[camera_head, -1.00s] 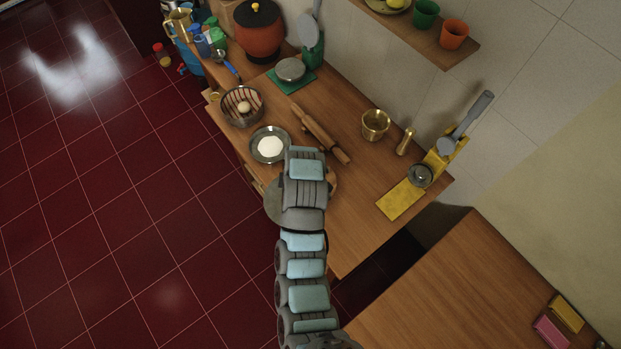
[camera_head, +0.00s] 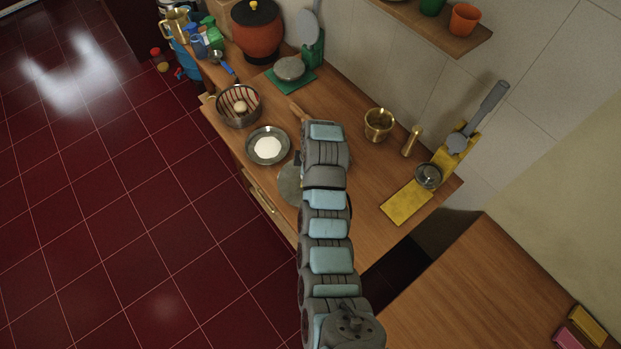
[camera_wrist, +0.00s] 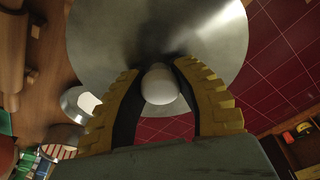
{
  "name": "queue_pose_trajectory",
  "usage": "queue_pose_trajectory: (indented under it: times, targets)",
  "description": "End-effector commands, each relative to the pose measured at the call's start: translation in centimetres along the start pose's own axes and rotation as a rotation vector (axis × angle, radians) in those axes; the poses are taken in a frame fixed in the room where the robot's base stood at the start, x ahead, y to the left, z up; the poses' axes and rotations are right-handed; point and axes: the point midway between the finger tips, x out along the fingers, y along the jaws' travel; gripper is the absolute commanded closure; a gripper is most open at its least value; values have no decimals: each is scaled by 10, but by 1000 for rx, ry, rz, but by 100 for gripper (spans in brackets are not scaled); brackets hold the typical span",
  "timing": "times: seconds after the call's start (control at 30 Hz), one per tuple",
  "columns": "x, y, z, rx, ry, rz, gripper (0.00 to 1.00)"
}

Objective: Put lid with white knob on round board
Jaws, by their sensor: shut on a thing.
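The lid is a wide grey metal disc (camera_wrist: 160,30) with a white knob (camera_wrist: 160,88), seen in the wrist view. My gripper (camera_wrist: 158,72) has its yellow-padded fingers shut on the knob, one on each side. In the head view a grey part of the lid (camera_head: 289,183) shows left of my arm, near the front edge of the counter. My arm hides the gripper and the rest of the lid there. I cannot make out the round board; the arm and lid cover that area.
A bowl with white contents (camera_head: 267,146) sits close to the lid, with a striped bowl (camera_head: 239,105) beyond. The rolling pin (camera_head: 297,111) is partly behind my arm. A brass pot (camera_head: 379,124) and yellow board (camera_head: 406,203) stand to the right. The counter between is clear.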

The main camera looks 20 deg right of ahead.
Motion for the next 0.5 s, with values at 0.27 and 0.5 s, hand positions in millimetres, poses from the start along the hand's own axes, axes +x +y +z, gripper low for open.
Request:
queue_pose_trajectory:
  times: [0.27,0.5]
  targets:
    - [15,13,8,0,-1,-3,100]
    - [26,23,13,-1,-1,0,100]
